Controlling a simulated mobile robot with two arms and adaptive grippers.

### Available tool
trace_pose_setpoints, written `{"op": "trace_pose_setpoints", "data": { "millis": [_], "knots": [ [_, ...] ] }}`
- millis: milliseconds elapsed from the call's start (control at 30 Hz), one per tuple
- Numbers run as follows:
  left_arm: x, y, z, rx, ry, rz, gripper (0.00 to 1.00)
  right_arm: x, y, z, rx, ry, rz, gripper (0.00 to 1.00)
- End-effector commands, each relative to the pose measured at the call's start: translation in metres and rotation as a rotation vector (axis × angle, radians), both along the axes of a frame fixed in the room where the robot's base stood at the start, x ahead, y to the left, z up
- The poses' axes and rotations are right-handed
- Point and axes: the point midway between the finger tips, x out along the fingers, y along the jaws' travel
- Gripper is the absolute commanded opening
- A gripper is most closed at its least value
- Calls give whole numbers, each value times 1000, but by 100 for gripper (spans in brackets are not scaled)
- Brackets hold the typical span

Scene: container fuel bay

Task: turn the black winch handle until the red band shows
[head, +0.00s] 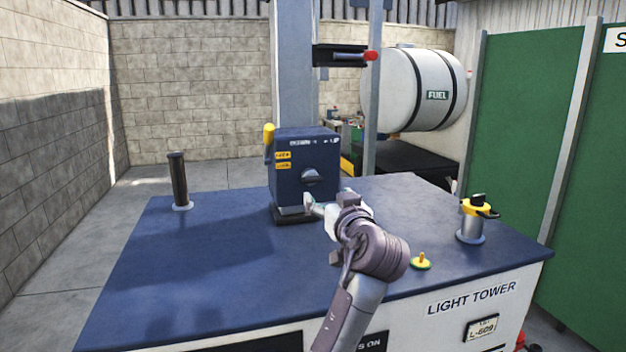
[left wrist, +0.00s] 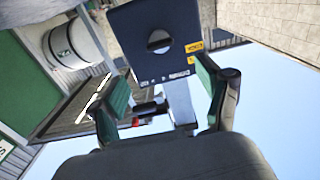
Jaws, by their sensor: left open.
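A dark blue box (head: 288,160) with yellow labels stands at the foot of the grey mast on the blue deck. A dark round knob with a flat grip (head: 311,177) is on its front face; it also shows in the left wrist view (left wrist: 158,41). No other winch handle is plain to see. My left gripper (head: 322,206) is open and empty, in front of the box and a little below the knob. In the left wrist view its fingers (left wrist: 165,95) are spread wide, apart from the knob. A red-tipped rod (head: 371,56) lies in a black bracket on the mast.
The blue deck (head: 200,270) has clear room at the left. A black upright post (head: 179,180) stands there. A yellow-and-black fitting (head: 473,222) and a small yellow knob (head: 421,261) are at the right. A fuel tank (head: 425,88) stands behind.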

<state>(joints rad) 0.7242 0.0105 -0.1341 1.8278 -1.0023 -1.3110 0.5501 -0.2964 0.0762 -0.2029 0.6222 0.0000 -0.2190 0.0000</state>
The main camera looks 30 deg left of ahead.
Motion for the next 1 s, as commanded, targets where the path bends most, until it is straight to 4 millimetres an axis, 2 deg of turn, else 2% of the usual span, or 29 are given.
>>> {"op": "trace_pose_setpoints", "data": {
  "millis": [100, 200, 500, 700, 967, 1000],
  "knots": [
    [17, 22, 3, 4, 3, 5, 77, -12, -12, 6, -15, 17, 1, 0],
    [31, 39, 3, 4, 3, 4, 77, -14, -15, 10, -19, 22, 0, 0],
    [64, 76, 1, 2, 2, 2, 77, -5, -6, 18, -8, 8, -3, 0],
    [72, 85, 0, 1, 1, 0, 77, -2, 4, 19, 4, 3, -6, 0],
    [72, 85, 0, 0, 0, 0, 77, -2, 1, 19, 2, 3, -4, 0],
    [72, 85, 0, 1, 1, 0, 70, -3, 0, 19, 0, 4, -3, 0]
  ]
}}
